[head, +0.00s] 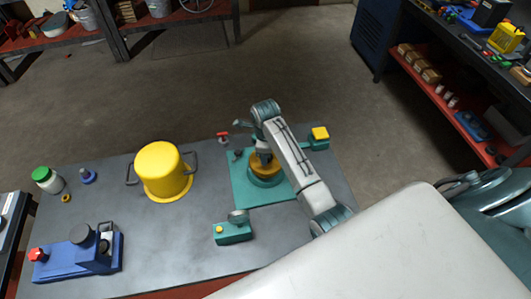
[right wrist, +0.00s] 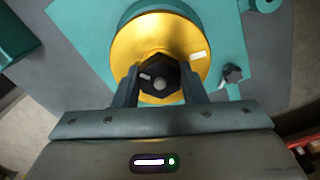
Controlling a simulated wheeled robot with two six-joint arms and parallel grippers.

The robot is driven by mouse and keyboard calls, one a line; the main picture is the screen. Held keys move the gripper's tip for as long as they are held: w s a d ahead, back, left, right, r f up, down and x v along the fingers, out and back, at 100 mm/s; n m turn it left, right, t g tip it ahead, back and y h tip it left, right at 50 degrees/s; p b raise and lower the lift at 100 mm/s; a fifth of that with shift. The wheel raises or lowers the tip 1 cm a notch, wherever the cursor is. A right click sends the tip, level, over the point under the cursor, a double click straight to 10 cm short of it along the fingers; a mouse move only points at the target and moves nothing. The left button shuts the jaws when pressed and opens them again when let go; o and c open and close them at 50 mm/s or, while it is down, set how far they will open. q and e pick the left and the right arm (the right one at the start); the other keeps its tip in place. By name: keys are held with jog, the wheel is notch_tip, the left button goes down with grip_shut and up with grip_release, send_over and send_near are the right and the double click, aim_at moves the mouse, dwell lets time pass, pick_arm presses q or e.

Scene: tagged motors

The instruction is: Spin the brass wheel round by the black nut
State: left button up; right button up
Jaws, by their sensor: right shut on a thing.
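The brass wheel (head: 265,168) lies flat on a round green base on a green plate (head: 240,192) on the table. In the right wrist view the wheel (right wrist: 195,42) fills the upper middle and carries a small white tag near its right side. The black hexagonal nut (right wrist: 159,76) sits at the wheel's centre. My right gripper (right wrist: 160,84) is shut on the nut, one finger on each side of it. In the head view my right gripper (head: 262,153) reaches down over the wheel and hides the nut. My left gripper is not in view.
A yellow pot (head: 163,172) stands left of the plate. A green block with a yellow button (head: 320,133) and another green device (head: 233,230) flank the plate. A blue machine (head: 80,252) is at the front left. A small dark knob (right wrist: 232,73) stands close right of the wheel.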

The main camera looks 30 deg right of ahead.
jog(key=m, duration=0.4)
jog(key=shift+w, duration=0.1)
jog(key=o, duration=1.1)
jog(key=shift+o, duration=0.2)
jog(key=n, duration=1.4)
jog(key=shift+s+n, duration=0.2)
jog(key=shift+n, duration=0.1)
